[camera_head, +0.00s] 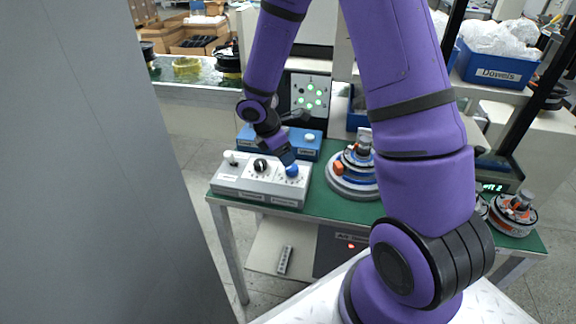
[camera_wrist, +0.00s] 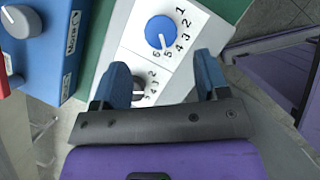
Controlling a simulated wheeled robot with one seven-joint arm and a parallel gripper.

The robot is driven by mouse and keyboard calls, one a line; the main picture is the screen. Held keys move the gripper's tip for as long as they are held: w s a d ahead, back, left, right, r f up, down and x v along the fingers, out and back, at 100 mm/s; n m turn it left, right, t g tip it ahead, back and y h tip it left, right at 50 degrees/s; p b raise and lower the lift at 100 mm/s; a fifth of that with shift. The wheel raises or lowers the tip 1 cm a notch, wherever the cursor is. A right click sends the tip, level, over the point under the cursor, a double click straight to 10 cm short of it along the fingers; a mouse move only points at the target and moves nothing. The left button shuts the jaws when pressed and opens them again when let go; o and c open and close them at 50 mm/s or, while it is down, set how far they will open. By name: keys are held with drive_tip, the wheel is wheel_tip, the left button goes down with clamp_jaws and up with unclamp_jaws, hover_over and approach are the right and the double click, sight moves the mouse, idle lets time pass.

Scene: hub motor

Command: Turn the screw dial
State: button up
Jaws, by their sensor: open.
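A light grey control box (camera_head: 235,181) sits on the green table top, with a blue dial (camera_head: 291,170), a black dial (camera_head: 260,165) and a white knob (camera_head: 232,157). I cannot read which one is labelled as the screw dial. In the wrist view the blue dial (camera_wrist: 162,32) has a white pointer mark and printed numbers around it. The black dial (camera_wrist: 139,88) shows partly, its lower side hidden by my gripper. My gripper (camera_wrist: 162,70) is open, its blue fingers apart with nothing between them, and the blue dial lies just beyond the fingertips.
A blue box (camera_head: 308,147) with a light knob stands behind the control box; it also shows in the wrist view (camera_wrist: 45,50). A round motor fixture (camera_head: 352,185) stands to the right. A panel with green lights (camera_head: 310,92) rises at the back.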

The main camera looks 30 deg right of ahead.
sight(291, 167)
drive_tip(key=x, duration=0.6)
drive_tip(key=shift+d+f, duration=0.25)
drive_tip(key=shift+f, duration=0.05)
drive_tip(key=shift+c, duration=0.5)
drive_tip(key=c, duration=0.8)
